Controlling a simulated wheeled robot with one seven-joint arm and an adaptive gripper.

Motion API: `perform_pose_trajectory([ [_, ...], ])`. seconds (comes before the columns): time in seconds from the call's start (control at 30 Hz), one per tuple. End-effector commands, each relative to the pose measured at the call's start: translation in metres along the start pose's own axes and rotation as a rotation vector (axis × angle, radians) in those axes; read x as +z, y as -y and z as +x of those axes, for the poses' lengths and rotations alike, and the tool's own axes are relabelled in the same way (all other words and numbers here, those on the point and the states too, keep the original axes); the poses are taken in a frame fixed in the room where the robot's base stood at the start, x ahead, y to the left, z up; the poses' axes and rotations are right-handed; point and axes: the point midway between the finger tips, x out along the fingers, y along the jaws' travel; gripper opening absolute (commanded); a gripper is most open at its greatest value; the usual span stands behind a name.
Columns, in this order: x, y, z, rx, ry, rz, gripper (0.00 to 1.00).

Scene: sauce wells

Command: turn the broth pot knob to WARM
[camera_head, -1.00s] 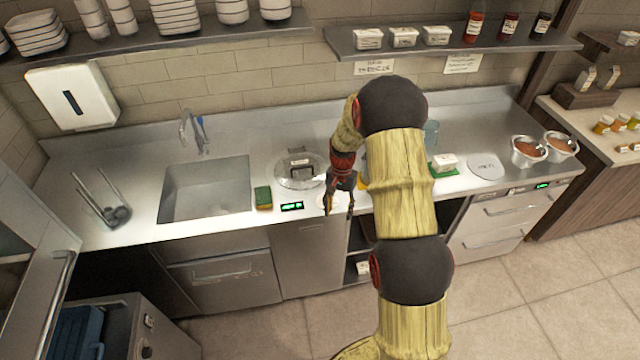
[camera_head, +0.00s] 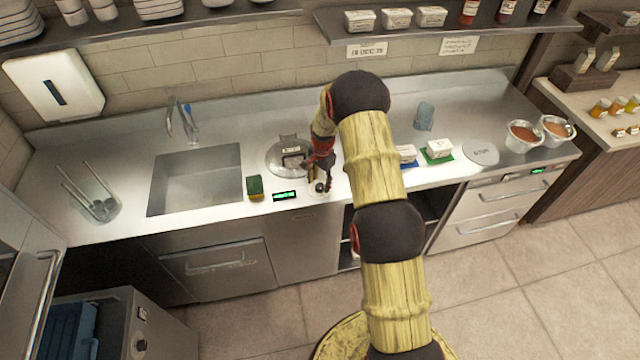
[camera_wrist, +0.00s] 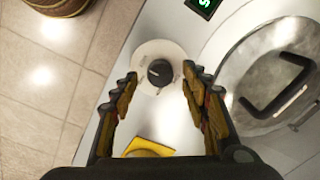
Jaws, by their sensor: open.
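The broth pot knob (camera_wrist: 159,73) is a small dark knob on a round pale dial plate with markings too small to read. In the wrist view it lies ahead of my gripper (camera_wrist: 158,84), between the lines of its two fingers, which are apart and empty. In the head view my gripper (camera_head: 320,186) is over the counter at the dial, and the knob (camera_head: 320,187) shows small between the fingers. The broth pot (camera_head: 290,157) has a metal lid with a dark handle; the lid (camera_wrist: 262,75) also shows at the right of the wrist view.
A green-lit display (camera_head: 285,195) and a green-yellow sponge (camera_head: 255,187) sit left of the dial. The sink (camera_head: 195,180) is further left. A yellow item (camera_wrist: 150,147) lies near my fingers. White tubs (camera_head: 439,148) and sauce wells (camera_head: 522,137) are to the right.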

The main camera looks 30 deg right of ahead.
Motion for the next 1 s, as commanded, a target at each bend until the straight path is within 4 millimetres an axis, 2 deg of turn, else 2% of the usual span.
perform_pose_trajectory([
  [0.13,0.000,0.000,0.013,-0.001,0.000,-0.001,0.46],
  [0.47,0.000,0.000,0.016,-0.001,-0.001,-0.001,0.46],
  [1.0,0.000,0.000,0.016,-0.001,-0.001,-0.001,0.15],
])
